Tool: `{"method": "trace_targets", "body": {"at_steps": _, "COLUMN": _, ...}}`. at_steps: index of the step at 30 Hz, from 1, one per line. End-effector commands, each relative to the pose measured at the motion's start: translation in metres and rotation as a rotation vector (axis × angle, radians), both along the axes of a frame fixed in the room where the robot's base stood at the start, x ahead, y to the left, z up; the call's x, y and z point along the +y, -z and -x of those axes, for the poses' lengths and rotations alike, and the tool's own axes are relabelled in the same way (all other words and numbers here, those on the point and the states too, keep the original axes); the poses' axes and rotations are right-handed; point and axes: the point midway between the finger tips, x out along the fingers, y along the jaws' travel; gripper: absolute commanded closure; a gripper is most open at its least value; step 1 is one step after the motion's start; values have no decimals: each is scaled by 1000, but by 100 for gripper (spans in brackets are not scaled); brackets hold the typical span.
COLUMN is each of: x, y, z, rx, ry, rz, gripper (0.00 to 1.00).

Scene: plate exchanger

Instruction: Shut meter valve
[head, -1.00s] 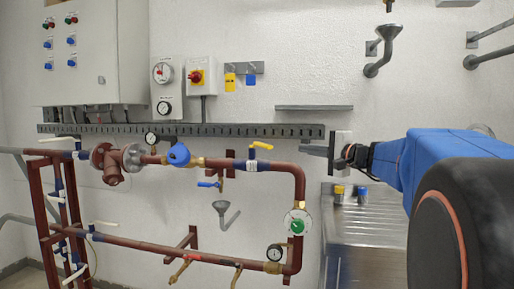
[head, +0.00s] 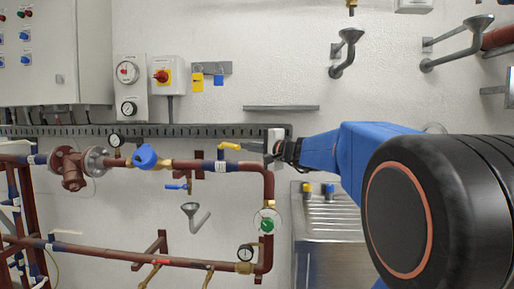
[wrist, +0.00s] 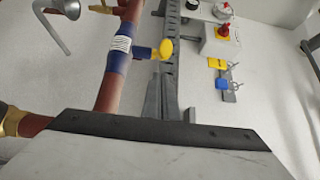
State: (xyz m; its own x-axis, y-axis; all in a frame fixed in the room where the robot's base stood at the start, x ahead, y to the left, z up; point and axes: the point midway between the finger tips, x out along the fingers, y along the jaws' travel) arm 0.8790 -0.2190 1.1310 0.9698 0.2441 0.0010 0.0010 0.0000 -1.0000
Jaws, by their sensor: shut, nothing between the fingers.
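A valve with a yellow lever handle (head: 229,146) sits on the upper red-brown pipe, right of the blue round meter (head: 145,157). No label shows which valve is the meter valve. The lever points right, roughly along the pipe.
A smaller blue-handled valve (head: 176,187) hangs below the pipe. The pipe bends down at the right to a green-centred fitting (head: 267,225) and a gauge (head: 245,253). A grey slotted rail (head: 60,131) runs along the wall behind. A steel sink counter (head: 325,225) stands at lower right.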

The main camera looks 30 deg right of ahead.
Motion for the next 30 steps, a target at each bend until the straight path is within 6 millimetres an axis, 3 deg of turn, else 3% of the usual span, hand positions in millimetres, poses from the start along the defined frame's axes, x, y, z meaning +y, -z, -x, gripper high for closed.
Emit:
{"method": "trace_targets", "body": {"at_steps": 6, "x": 14, "y": 0, "z": 0, "rx": 1, "ry": -1, "rz": 1, "gripper": 100}}
{"method": "trace_targets", "body": {"at_steps": 23, "x": 18, "y": 0, "z": 1, "rx": 1, "ry": 0, "rz": 0, "gripper": 100}}
{"method": "trace_targets", "body": {"at_steps": 30, "x": 34, "y": 1, "z": 4, "rx": 1, "ry": -3, "rz": 0, "gripper": 100}}
